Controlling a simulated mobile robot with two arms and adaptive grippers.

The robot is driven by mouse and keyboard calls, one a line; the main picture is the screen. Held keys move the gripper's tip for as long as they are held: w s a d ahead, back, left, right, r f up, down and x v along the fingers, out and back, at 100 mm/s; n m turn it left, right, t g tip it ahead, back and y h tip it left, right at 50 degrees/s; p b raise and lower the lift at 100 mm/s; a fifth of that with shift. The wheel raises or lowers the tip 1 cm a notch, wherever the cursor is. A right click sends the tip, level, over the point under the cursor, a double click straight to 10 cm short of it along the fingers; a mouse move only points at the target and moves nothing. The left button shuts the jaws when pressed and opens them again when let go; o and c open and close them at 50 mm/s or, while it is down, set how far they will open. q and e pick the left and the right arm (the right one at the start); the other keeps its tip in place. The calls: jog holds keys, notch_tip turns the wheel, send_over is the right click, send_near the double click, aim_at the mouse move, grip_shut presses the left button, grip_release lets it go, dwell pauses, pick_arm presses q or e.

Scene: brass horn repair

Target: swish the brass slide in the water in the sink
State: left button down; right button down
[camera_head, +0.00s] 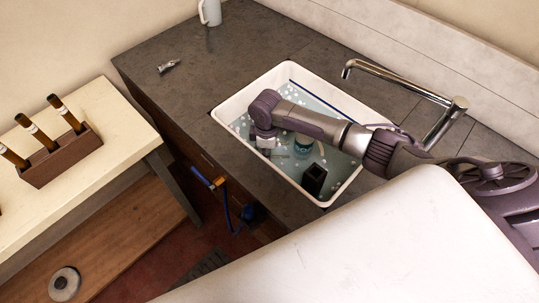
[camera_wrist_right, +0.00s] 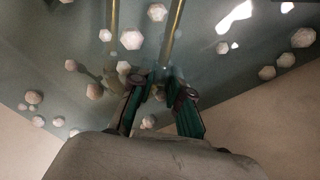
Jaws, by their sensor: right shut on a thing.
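The white sink (camera_head: 227,112) holds bluish water (camera_head: 330,127) with many pale foam bubbles on it. My right gripper (camera_wrist_right: 162,90) is shut on the brass slide, and its arm reaches over the sink from the right. In the right wrist view, two thin parallel brass tubes of the slide (camera_wrist_right: 176,24) run away from the fingers across the water. How deep the slide sits is hard to tell. In the head view the right gripper (camera_head: 272,151) is low inside the sink near its left wall, and the slide is hidden there. My left gripper is out of view.

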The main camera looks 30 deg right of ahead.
jog(key=shift+w+a, duration=0.2)
jog(key=shift+w, duration=0.3)
jog(key=shift+s+d+r+p, duration=0.1)
jog(key=shift+s+d+p, duration=0.2)
jog(key=shift+s+p, duration=0.3)
jog(key=shift+s+d+p, duration=0.25)
jog(key=shift+s+p, duration=0.4)
jog(key=shift+s, duration=0.2)
jog(key=shift+w+a, duration=0.1)
jog(key=shift+w, duration=0.1)
jog(key=shift+w+a+b, duration=0.15)
jog(key=shift+w+b, duration=0.35)
jog(key=shift+w+a+b, duration=0.25)
jog(key=shift+w+b, duration=0.2)
jog(key=shift+w, duration=0.35)
